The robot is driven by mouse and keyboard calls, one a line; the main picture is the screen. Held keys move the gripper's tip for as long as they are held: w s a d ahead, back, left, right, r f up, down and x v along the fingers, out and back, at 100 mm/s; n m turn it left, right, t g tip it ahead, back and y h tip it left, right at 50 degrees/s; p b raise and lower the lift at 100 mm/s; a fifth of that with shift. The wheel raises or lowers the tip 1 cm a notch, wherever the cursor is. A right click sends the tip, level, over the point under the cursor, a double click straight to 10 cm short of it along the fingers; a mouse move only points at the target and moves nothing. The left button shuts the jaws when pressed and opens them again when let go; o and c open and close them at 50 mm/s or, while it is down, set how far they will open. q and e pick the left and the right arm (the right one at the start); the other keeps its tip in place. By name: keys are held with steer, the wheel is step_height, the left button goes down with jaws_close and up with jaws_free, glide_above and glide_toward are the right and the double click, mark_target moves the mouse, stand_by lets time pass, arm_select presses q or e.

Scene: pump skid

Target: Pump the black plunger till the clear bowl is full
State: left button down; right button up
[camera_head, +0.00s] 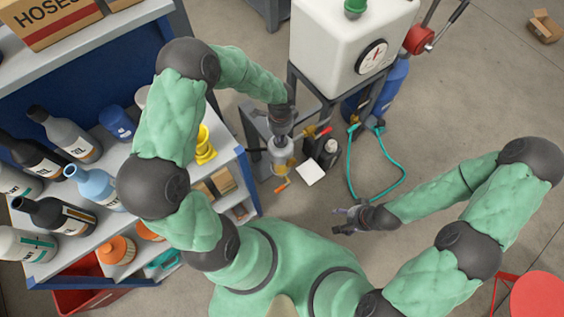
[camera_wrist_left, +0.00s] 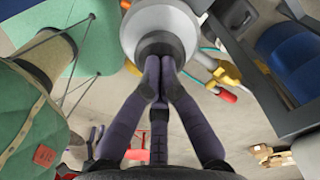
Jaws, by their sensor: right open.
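My left gripper (camera_head: 283,118) is over the small pump on the skid. In the left wrist view its fingers (camera_wrist_left: 160,72) come together at the tips against the black plunger (camera_wrist_left: 160,42), in the middle of a pale round housing (camera_wrist_left: 186,22). The fingers look shut, with the tips at the plunger's near edge; they partly cover it. The clear bowl (camera_head: 281,153) shows below the left gripper in the head view; its fill level cannot be read. My right gripper (camera_head: 345,220) is open and empty, above the floor in front of the skid.
A white tank (camera_head: 335,45) with a gauge (camera_head: 371,56) stands on a dark frame behind the pump. A teal hose (camera_head: 402,165) loops to the right. A dark bottle (camera_head: 328,152) and white card (camera_head: 312,173) sit beside the pump. Shelves with several bottles (camera_head: 72,137) fill the left.

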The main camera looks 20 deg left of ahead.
arm_select(q)
steer(key=shift+f+b, duration=0.75)
steer(key=shift+f, duration=0.35)
steer(key=shift+r, duration=0.1)
steer(key=shift+r+p, duration=1.6)
steer(key=shift+r, duration=0.25)
step_height(320, 180, up, 6)
steer(key=p, duration=0.5)
